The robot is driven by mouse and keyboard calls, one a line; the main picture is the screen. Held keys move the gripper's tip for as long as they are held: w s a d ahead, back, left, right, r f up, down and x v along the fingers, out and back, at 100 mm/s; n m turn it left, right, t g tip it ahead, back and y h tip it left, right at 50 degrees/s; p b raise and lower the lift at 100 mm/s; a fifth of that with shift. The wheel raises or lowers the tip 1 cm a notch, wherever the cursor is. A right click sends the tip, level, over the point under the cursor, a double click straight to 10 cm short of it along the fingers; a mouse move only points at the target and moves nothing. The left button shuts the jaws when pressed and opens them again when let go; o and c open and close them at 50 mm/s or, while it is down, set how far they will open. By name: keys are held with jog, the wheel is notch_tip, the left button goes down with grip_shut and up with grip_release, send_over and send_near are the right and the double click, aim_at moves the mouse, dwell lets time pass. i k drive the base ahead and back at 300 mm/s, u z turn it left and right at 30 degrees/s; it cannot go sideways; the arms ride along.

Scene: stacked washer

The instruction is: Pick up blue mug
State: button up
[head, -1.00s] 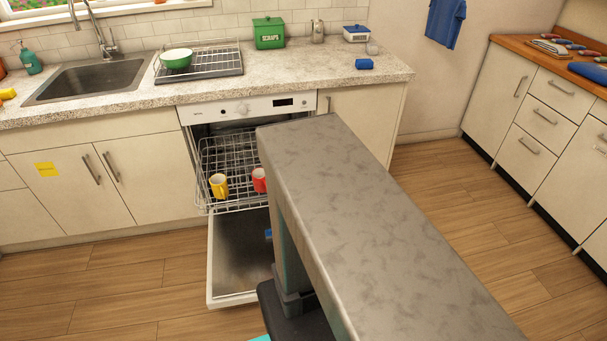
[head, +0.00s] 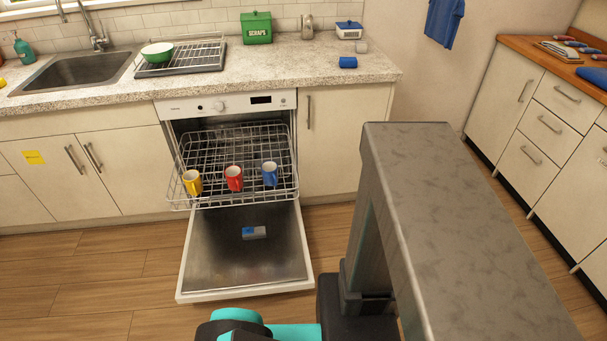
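The blue mug (head: 270,174) stands upright in the pulled-out wire rack (head: 206,201) of the open dishwasher (head: 225,104), near the rack's front right. A red mug (head: 234,178) stands just to its left, and a yellow mug (head: 192,182) is further left. My gripper is not in view; only other parts of my arm show at the bottom and right.
The dishwasher's lowered door (head: 243,271) reaches out over the floor, with a small blue and grey object (head: 254,232) on it. The counter (head: 290,74) above holds a green bowl (head: 157,52), a green scraps box (head: 256,27) and a small blue object (head: 347,62).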

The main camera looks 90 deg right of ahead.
aim_at(269, 169)
jog(key=z, duration=0.1)
jog(key=k, duration=0.6)
jog(key=z, duration=0.45)
jog(key=k, duration=0.9)
jog(key=u, duration=0.15)
jog(key=i, duration=0.9)
jog(key=z, duration=0.05)
